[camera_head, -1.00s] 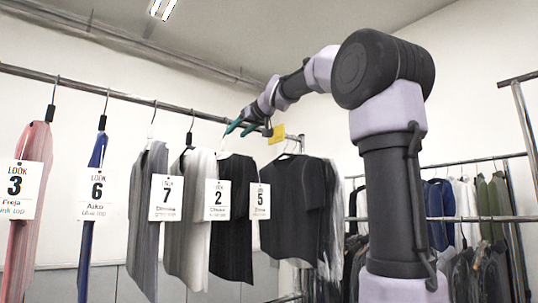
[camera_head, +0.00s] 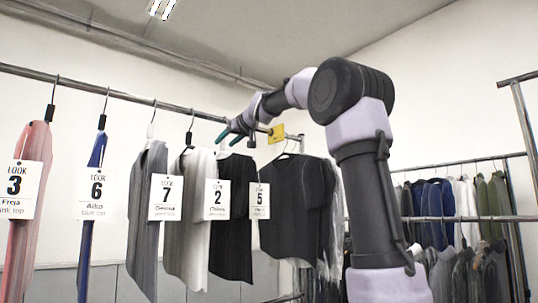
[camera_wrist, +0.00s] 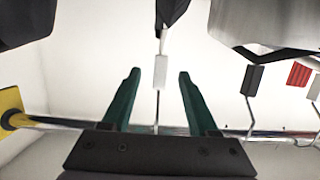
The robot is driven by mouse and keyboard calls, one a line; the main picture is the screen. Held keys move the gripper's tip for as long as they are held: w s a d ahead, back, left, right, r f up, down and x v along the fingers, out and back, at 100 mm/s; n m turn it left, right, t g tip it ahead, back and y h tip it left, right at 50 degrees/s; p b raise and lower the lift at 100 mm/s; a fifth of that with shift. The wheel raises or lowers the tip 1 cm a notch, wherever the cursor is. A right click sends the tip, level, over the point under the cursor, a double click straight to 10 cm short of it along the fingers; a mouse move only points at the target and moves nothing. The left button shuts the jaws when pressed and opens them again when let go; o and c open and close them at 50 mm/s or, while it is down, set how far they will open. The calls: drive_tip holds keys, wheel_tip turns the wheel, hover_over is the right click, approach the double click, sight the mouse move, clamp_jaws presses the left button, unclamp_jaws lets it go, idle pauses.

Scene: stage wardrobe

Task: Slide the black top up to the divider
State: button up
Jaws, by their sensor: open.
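The black top (camera_head: 232,225) hangs on the rail between a white top and a charcoal top. In the wrist view its dark shoulder (camera_wrist: 172,12) shows at the top edge, under a hanger hook with a pale sleeve (camera_wrist: 161,75). My gripper (camera_head: 230,135) is at the rail above the black top. Its teal fingers (camera_wrist: 160,80) are open, one on each side of that hook, with gaps on both sides. The yellow plate (camera_head: 276,133), which looks like the divider, is on the rail right of my gripper; it also shows at the left of the wrist view (camera_wrist: 10,108).
The rail (camera_head: 130,97) also carries a pink top (camera_head: 30,240), a blue top (camera_head: 88,235), a grey top (camera_head: 145,230), the white top (camera_head: 188,240) and, beyond the yellow plate, the charcoal top (camera_head: 300,205). Rail between black top and plate looks clear. Another full rack stands right.

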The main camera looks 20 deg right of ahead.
sight(224, 145)
drive_tip(key=shift+x, duration=1.5)
drive_tip(key=shift+w+d, duration=0.1)
drive_tip(key=shift+d, duration=0.15)
drive_tip(key=shift+w+d, duration=1.6)
drive_tip(key=shift+d, duration=3.3)
drive_tip(key=shift+w+d, duration=1.55)
drive_tip(key=shift+d, duration=3.35)
drive_tip(key=s+d, duration=0.2)
drive_tip(key=s, duration=1.1)
drive_tip(key=shift+d, duration=0.35)
